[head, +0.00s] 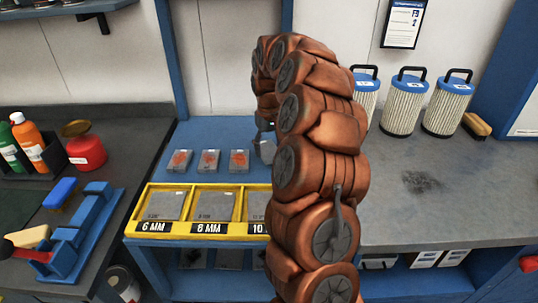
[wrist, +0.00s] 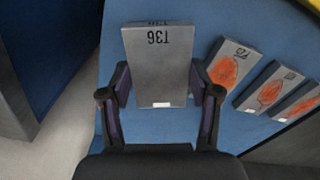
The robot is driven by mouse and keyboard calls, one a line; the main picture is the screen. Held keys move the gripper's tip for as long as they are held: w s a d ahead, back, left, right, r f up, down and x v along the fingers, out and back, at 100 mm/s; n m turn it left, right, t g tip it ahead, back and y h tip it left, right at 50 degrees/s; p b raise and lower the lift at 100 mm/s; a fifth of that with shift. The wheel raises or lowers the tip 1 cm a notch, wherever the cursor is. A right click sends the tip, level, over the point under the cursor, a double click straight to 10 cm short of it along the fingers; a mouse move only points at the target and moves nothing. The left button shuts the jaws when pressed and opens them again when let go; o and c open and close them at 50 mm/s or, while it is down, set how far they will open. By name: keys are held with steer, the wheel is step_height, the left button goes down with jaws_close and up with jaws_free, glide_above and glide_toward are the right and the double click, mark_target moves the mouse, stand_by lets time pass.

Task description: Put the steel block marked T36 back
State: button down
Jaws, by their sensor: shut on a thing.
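The steel block marked T36 (wrist: 157,68) is grey, with its black marking upside down in the wrist view. My gripper (wrist: 160,84) is shut on it, one finger at each side. In the head view the block (head: 266,150) shows as a small grey shape beside my arm, at the right end of a row of three blocks; most of my gripper is hidden there by the arm. The block is over the blue bench top (head: 215,133); I cannot tell whether it touches it.
Three grey blocks with orange-red patches (head: 180,161) (head: 209,161) (head: 240,161) lie in a row on the blue top. In front is a yellow tray (head: 150,186) with compartments labelled 6 MM, 8 MM and 10, the last partly hidden. Filter canisters (head: 402,105) stand at right.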

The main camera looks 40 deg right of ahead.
mark_target(269, 149)
steer(key=shift+d+f+p, duration=0.15)
steer(key=shift+f+p, duration=0.4)
steer(key=shift+f, duration=1.15)
steer(key=shift+f, duration=0.2)
steer(key=shift+c, duration=1.2)
jaws_free()
steer(key=shift+r, duration=0.1)
step_height(269, 149, up, 11)
steer(key=shift+b, duration=0.95)
steer(key=shift+r, duration=0.55)
